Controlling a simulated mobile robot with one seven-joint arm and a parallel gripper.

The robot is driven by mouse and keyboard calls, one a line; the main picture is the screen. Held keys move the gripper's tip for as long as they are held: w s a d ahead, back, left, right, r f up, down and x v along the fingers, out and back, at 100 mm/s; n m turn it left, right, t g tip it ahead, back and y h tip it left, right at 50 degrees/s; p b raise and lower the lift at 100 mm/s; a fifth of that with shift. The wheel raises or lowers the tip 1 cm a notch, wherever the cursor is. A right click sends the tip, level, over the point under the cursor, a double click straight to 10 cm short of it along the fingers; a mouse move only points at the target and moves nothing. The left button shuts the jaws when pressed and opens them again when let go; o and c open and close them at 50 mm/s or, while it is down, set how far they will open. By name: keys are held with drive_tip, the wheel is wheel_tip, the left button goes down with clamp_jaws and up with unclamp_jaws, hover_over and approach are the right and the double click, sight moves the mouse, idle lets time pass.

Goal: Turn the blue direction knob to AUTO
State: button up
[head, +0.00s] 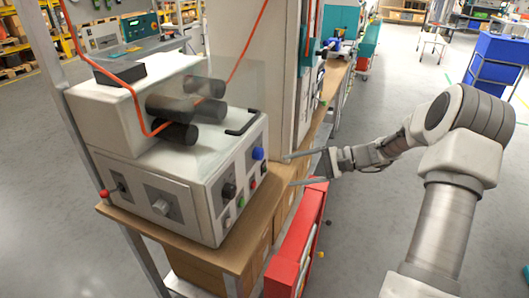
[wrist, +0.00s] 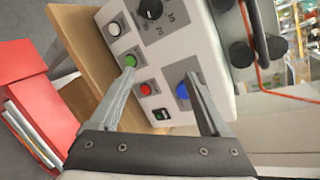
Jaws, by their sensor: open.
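The blue direction knob (head: 258,153) is on the front panel of the pale machine, at its upper right in the head view. In the wrist view the blue knob (wrist: 182,91) sits just inside my right-hand finger, which overlaps its edge in the picture. I cannot tell whether they touch. My gripper (head: 288,170) is open, with its fingers pointing at the panel from the right. In the wrist view my gripper (wrist: 160,76) holds nothing; its left-hand fingertip shows near the green button (wrist: 130,61). The AUTO mark and the knob's setting cannot be read.
The machine stands on a wooden bench (head: 226,253). A red cabinet (head: 298,240) stands beside it, below my gripper. An orange cable (head: 127,91) runs over the rollers.

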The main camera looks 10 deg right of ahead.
sight(262, 155)
drive_tip(key=w+d+f+m+t+y, duration=0.2)
drive_tip(key=w+d+f+m+t, duration=0.25)
drive_tip(key=d, duration=0.35)
drive_tip(key=shift+t, duration=0.45)
drive_tip(key=p+x, duration=0.1)
drive_tip(key=x, duration=0.4)
drive_tip(key=p+x, duration=0.1)
drive_tip(key=x, duration=0.5)
drive_tip(key=p+x, duration=0.1)
drive_tip(key=x, duration=0.4)
drive_tip(key=shift+s+a+r, duration=0.1)
drive_tip(key=shift+s+a, duration=0.05)
drive_tip(key=shift+a, duration=0.25)
clamp_jaws()
